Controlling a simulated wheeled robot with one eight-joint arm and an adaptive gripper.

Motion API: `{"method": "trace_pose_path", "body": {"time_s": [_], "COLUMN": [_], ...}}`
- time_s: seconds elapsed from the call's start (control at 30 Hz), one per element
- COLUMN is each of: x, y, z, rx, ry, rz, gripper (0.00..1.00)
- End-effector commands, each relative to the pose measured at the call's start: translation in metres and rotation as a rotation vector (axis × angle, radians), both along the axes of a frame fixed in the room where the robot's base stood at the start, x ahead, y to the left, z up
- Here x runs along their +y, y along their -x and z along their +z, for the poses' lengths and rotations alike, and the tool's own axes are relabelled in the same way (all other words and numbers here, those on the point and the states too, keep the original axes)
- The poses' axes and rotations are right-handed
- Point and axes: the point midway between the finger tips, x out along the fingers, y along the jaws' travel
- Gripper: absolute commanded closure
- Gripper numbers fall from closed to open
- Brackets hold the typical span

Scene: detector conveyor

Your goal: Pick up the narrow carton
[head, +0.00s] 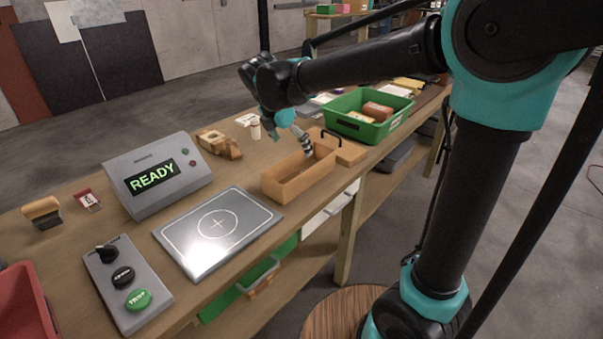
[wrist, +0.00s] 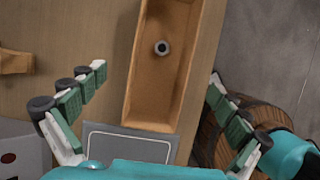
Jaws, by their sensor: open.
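The narrow carton, a long open-topped brown box (head: 290,184), stands on the bench right of the flat grey plate. In the wrist view the carton (wrist: 186,60) lies lengthwise between the spread fingers. A small round dark-rimmed piece (wrist: 161,47) shows inside it. My gripper (head: 303,140) hangs over the carton, pointing down. In the wrist view my gripper (wrist: 158,76) is open, with one finger on each side of the carton and a gap to each wall. Whether the fingertips are below the carton's rim, I cannot tell.
A green crate with boxes (head: 355,128) stands behind to the right. A button panel (head: 127,285) and red bin (head: 25,305) are nearer. The bench edge runs close beside the carton.

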Motion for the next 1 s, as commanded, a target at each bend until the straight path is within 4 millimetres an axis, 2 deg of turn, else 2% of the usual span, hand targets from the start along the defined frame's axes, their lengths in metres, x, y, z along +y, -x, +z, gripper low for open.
{"method": "trace_pose_path", "body": {"time_s": [0.1,0.3,0.57,0.8,1.0], "x": [-0.006,-0.014,-0.019,-0.031,-0.034], "y": [-0.007,-0.018,-0.023,-0.035,-0.039], "z": [-0.023,-0.053,-0.069,-0.098,-0.111], "rx": [0.000,0.000,-0.001,-0.001,0.000], "ry": [0.000,0.000,-0.001,-0.001,-0.001], "rz": [-0.003,-0.003,-0.003,-0.004,-0.002], "gripper": [0.00,0.00,0.00,0.00,0.00]}}
